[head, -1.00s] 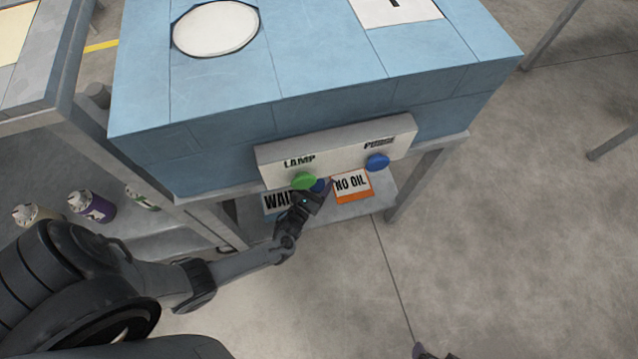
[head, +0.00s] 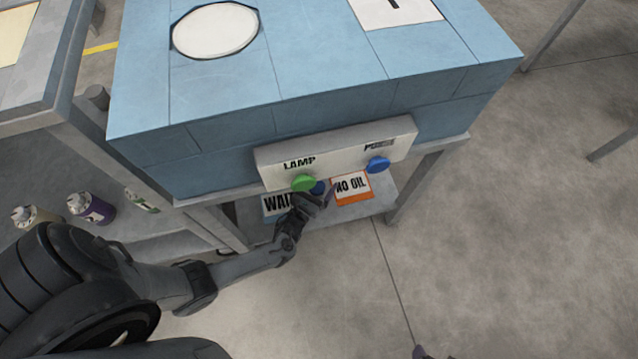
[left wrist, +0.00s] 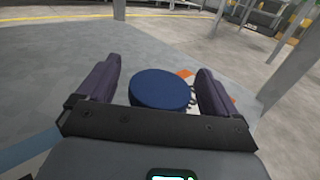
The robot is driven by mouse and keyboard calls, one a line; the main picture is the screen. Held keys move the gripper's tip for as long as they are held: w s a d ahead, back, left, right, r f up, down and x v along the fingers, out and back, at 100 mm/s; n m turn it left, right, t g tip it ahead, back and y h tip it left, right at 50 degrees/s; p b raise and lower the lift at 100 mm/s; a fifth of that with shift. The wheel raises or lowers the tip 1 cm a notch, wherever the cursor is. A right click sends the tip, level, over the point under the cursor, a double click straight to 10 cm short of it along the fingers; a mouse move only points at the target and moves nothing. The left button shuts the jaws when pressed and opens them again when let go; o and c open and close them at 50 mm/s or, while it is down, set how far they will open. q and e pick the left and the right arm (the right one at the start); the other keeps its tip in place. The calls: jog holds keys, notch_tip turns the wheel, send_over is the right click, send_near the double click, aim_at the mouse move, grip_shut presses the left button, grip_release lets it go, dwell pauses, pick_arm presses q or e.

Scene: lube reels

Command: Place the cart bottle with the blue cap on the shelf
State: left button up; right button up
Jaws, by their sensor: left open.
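The blue cap (head: 319,187) of the bottle shows in the head view below the front edge of the blue-topped bench, above the lower shelf (head: 378,203). In the left wrist view the round blue cap (left wrist: 160,90) lies between the two fingers, with visible gaps on both sides. The bottle's body is hidden under the cap and behind the gripper. My left gripper (head: 318,200) is open around the cap; its fingers also show in the left wrist view (left wrist: 152,88). A small dark tip (head: 419,351) at the bottom edge may be my right gripper; its jaws cannot be made out.
A white panel (head: 338,150) with a green button (head: 304,183) and a blue button (head: 378,165) overhangs the shelf close above my gripper. WAIT (head: 276,204) and NO OIL (head: 351,188) labels lie on the shelf. Several cans (head: 95,210) stand at left.

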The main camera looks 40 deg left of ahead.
pick_arm(q)
jog(key=shift+s+r, duration=0.15)
jog(key=shift+s, duration=0.1)
jog(key=p+v, duration=0.4)
jog(key=v, duration=0.6)
jog(key=shift+s, duration=0.3)
jog(key=shift+s+d+p, duration=0.15)
jog(key=shift+s+p, duration=0.15)
jog(key=shift+s, duration=0.2)
